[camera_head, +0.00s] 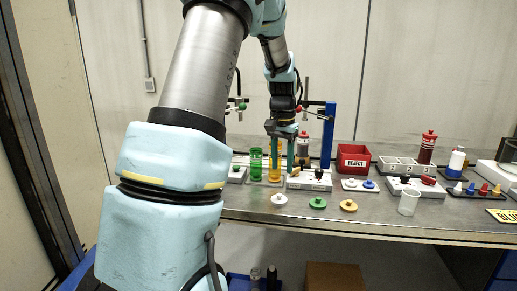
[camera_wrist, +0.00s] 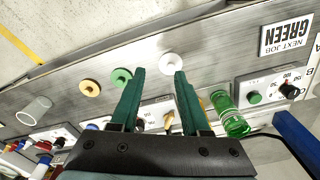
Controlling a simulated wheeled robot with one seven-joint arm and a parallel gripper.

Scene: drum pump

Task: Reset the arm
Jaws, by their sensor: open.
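My gripper (camera_head: 283,158) hangs fingers down over the back half of the bench in the head view. Its two green fingers (camera_wrist: 159,74) are apart in the wrist view, with nothing held between them. My arm reaches out from the left foreground and covers the bench's left part.
White (camera_head: 279,200), green (camera_head: 317,203) and yellow discs (camera_head: 348,206) lie along the front of the bench (camera_head: 380,224). A clear beaker (camera_head: 408,203) stands to their right. Behind are a red REJECT bin (camera_head: 353,160), a blue post (camera_head: 328,135), and a red-capped bottle (camera_head: 427,148).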

